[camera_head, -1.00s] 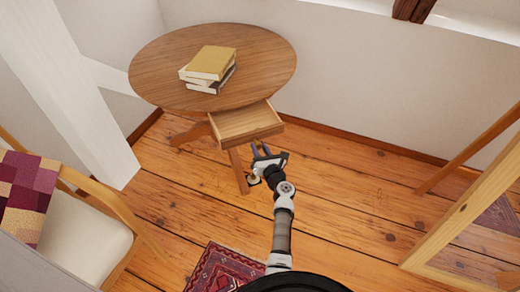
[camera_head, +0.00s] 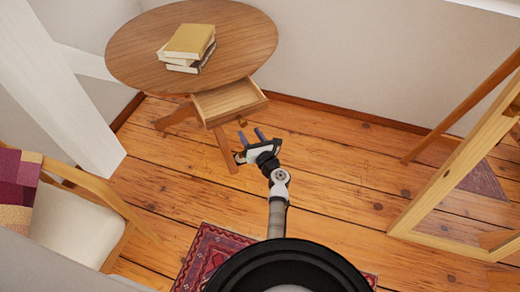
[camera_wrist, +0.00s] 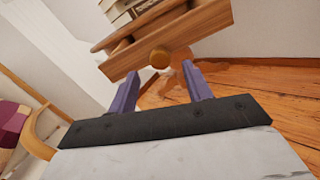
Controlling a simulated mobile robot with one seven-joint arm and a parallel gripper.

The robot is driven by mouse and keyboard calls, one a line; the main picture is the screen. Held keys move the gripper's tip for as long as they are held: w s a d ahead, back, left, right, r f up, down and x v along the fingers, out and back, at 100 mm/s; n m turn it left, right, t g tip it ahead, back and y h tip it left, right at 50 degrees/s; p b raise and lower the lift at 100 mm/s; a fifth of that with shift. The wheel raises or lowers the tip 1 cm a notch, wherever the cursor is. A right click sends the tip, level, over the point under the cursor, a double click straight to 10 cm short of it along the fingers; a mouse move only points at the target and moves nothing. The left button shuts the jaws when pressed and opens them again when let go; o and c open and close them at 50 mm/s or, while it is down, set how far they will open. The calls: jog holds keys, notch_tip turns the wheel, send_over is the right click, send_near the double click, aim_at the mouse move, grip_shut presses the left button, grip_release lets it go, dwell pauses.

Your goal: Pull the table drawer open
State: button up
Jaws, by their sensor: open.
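The round wooden table (camera_head: 130,62) stands at the upper left in the head view. Its drawer (camera_head: 230,100) is pulled out, with its open inside showing. The knob also shows in the head view (camera_head: 242,121). My gripper (camera_head: 252,135) is open just in front of the drawer. Its two purple fingers (camera_wrist: 163,90) are apart, with the knob beyond and between them; they do not appear to touch it.
Several stacked books (camera_head: 190,42) lie on the tabletop. A chair (camera_head: 75,225) with a patchwork cover stands at the left. A wood-framed mirror (camera_head: 450,185) leans at the right. A red rug (camera_head: 210,250) lies near my base. The plank floor between table and mirror is clear.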

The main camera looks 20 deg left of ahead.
jog(key=v, duration=0.9)
jog(key=shift+b, duration=0.45)
